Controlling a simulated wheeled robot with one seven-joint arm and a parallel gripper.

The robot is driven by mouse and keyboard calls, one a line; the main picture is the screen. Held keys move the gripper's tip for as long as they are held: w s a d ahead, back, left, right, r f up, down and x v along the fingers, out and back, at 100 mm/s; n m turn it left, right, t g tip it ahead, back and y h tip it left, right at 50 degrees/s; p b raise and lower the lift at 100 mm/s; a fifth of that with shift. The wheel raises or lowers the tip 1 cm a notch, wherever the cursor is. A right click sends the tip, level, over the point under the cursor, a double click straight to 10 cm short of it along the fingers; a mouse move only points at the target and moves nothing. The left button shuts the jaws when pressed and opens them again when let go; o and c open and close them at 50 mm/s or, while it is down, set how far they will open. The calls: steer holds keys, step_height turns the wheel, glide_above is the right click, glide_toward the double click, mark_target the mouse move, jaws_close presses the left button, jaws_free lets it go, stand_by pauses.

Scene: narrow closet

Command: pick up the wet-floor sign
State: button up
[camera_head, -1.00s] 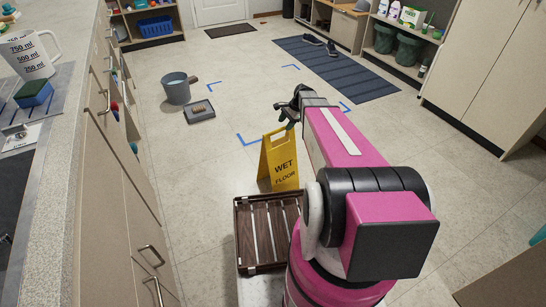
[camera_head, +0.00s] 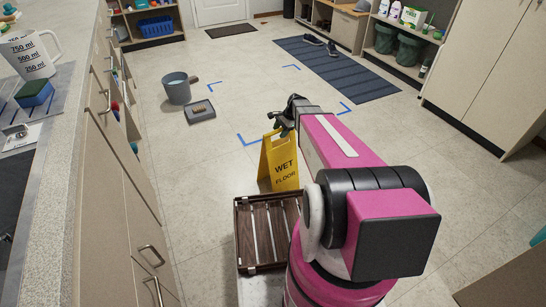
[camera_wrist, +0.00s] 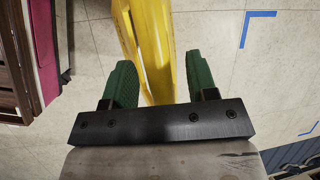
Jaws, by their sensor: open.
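The yellow wet-floor sign (camera_head: 279,164) stands upright and open on the floor, just beyond the slatted tray in the head view. In the wrist view the sign (camera_wrist: 152,45) shows from above as a narrow yellow shape running between my fingers. My gripper (camera_wrist: 160,82) is open, with one green finger on each side of the sign's top. A gap shows between the sign and the right finger; the left finger is close to it, and I cannot tell whether they touch. In the head view my gripper (camera_head: 284,124) is at the sign's top edge, partly hidden by my arm.
A brown slatted tray (camera_head: 240,240) is in front of the sign. A grey bucket (camera_head: 177,92) and a small grey tray (camera_head: 200,116) stand farther left. Blue tape corners (camera_head: 345,108) mark clear floor beyond. A counter with drawers (camera_head: 110,190) bounds the left side.

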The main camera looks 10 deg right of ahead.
steer(key=shift+f, duration=0.2)
steer(key=shift+c, duration=0.4)
jaws_close()
steer(key=shift+r, duration=0.1)
